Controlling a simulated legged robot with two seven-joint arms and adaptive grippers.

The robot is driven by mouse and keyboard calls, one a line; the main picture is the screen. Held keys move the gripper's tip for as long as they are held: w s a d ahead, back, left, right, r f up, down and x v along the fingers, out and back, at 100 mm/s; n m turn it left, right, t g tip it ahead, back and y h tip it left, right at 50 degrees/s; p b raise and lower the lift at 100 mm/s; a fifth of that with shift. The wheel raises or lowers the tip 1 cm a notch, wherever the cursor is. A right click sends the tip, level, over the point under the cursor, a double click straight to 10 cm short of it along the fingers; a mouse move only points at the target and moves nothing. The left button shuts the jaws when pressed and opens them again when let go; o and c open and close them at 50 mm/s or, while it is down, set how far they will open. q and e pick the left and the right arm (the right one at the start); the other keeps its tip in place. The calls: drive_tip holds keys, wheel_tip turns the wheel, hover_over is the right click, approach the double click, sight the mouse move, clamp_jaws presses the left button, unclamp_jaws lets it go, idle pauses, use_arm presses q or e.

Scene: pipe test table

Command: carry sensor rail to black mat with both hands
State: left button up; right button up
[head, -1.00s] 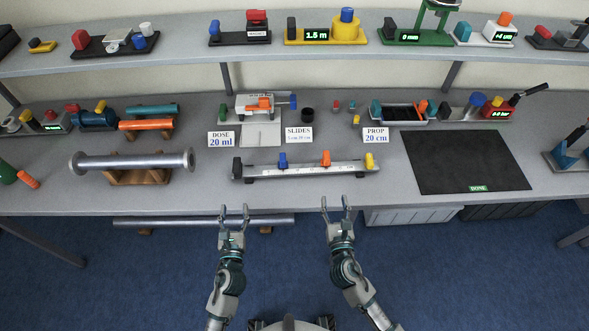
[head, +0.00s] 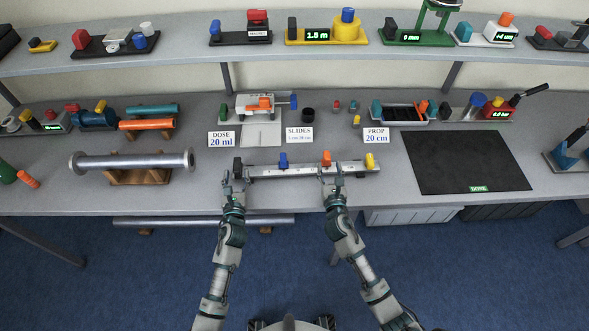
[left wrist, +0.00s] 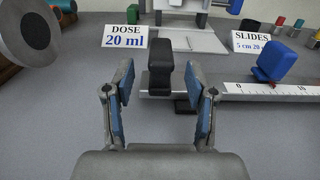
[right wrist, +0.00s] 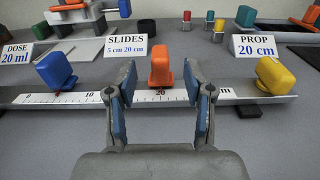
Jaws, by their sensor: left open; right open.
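The sensor rail (head: 300,170) is a long pale scale bar lying on the table in front of me. It carries a black end block (left wrist: 160,66), a blue slider (head: 283,160), an orange slider (head: 326,158) and a yellow block (head: 370,160). My left gripper (left wrist: 161,95) is open at the rail's left end, its fingers on either side of the black block's line. My right gripper (right wrist: 160,95) is open in front of the orange slider, fingers to each side of it. Neither holds anything. The black mat (head: 465,160) lies flat at the right, with a green DONE label.
A grey pipe (head: 130,161) on a wooden cradle lies left of the rail. Cards reading DOSE (head: 221,139), SLIDES (head: 299,134) and PROP (head: 375,136) stand behind the rail. The mat is bare. Open table lies between rail and mat.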

sight(238, 166)
use_arm(q)
drive_tip(key=shift+w, duration=2.15)
use_arm(e)
drive_tip(key=shift+w, duration=2.15)
use_arm(q)
clamp_jaws()
use_arm(e)
clamp_jaws()
